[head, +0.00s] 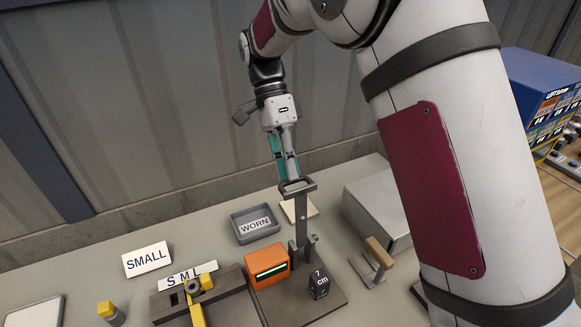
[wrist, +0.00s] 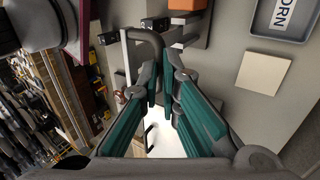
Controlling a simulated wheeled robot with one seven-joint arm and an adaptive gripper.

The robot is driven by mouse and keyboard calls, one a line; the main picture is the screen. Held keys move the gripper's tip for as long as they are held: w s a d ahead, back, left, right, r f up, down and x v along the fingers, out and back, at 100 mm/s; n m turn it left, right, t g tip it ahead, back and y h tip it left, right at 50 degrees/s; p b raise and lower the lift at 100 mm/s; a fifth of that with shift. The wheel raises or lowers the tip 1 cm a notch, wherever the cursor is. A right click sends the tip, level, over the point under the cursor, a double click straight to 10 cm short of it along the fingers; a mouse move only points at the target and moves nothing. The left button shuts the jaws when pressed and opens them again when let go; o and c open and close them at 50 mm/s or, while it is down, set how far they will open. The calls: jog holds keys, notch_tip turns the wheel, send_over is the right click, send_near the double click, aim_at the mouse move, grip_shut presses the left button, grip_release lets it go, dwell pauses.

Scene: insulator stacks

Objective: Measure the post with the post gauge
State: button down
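A dark block marked 7 cm (head: 319,284) is beside the fork. A small grey post with a yellow part (head: 112,314) stands at the lower left; I cannot tell whether it is the task's post.
A grey tray marked WORN (head: 256,224), a pale square pad (head: 299,208) and a SMALL sign (head: 147,259) lie behind. A fixture by the S M L sign (head: 188,275) is at left. A wooden-handled tool (head: 379,252) and a grey box (head: 378,210) are at right.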

jog(key=shift+x, duration=1.1)
jog(key=c, duration=1.4)
grip_release()
jog(key=shift+w+a+f, duration=0.15)
jog(key=shift+w, duration=0.05)
jog(key=shift+w+r, duration=0.2)
jog(key=shift+r, duration=0.05)
jog(key=shift+c, duration=0.7)
jog(key=v, duration=1)
jog(key=shift+w+r, duration=0.25)
jog(key=shift+c, duration=0.7)
jog(key=shift+w+a+r, duration=0.15)
jog(key=shift+w+r, duration=0.1)
jog(key=shift+r, duration=0.3)
